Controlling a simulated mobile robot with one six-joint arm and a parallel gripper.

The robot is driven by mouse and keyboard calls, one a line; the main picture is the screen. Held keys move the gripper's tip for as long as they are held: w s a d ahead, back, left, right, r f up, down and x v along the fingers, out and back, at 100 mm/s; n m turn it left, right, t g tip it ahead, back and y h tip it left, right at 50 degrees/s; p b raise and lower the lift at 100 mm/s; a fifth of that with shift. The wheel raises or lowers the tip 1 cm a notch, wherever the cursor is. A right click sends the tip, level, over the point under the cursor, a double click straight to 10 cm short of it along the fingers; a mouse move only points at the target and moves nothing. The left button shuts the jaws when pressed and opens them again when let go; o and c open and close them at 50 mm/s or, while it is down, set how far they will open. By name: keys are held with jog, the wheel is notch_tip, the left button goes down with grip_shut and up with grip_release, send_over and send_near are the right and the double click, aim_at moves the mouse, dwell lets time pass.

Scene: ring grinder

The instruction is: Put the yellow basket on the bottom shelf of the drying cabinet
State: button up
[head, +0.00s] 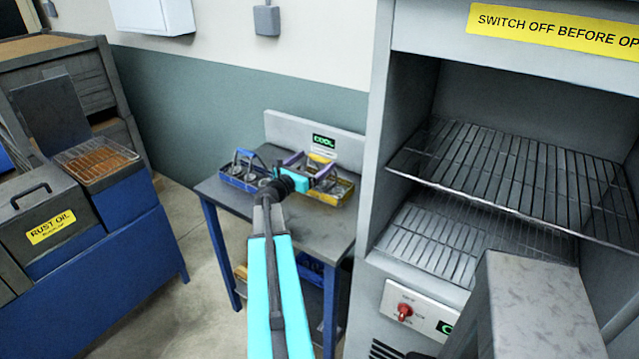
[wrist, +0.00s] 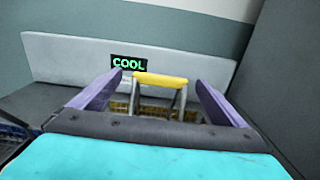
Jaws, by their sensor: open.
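The yellow basket (head: 343,192) stands on the small grey table, its front side and right end showing. In the wrist view its raised handle with a yellow grip (wrist: 160,80) lies ahead, between my two purple fingers. My gripper (head: 309,165) is open over the basket; the fingers stand well apart on either side of the handle, with gaps on both sides. I cannot tell how far they reach past it. The drying cabinet (head: 383,130) is open at the right. Its bottom wire shelf (head: 440,243) is empty, below an empty upper wire shelf (head: 510,175).
A blue basket (head: 240,180) stands left of the yellow one on the table (head: 225,195). A board with a COOL sign (head: 323,141) rises behind. Blue and yellow containers sit under the table. A rust oil tank (head: 45,220) is at the left. A grey block stands before the cabinet.

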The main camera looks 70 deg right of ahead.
aim_at(318, 158)
jog(key=shift+p+x, duration=0.7)
jog(key=shift+x, duration=1.2)
jog(key=shift+f, duration=0.1)
jog(key=shift+a, duration=0.1)
jog(key=c, duration=2)
jog(key=shift+o, duration=0.2)
jog(key=shift+r, duration=0.2)
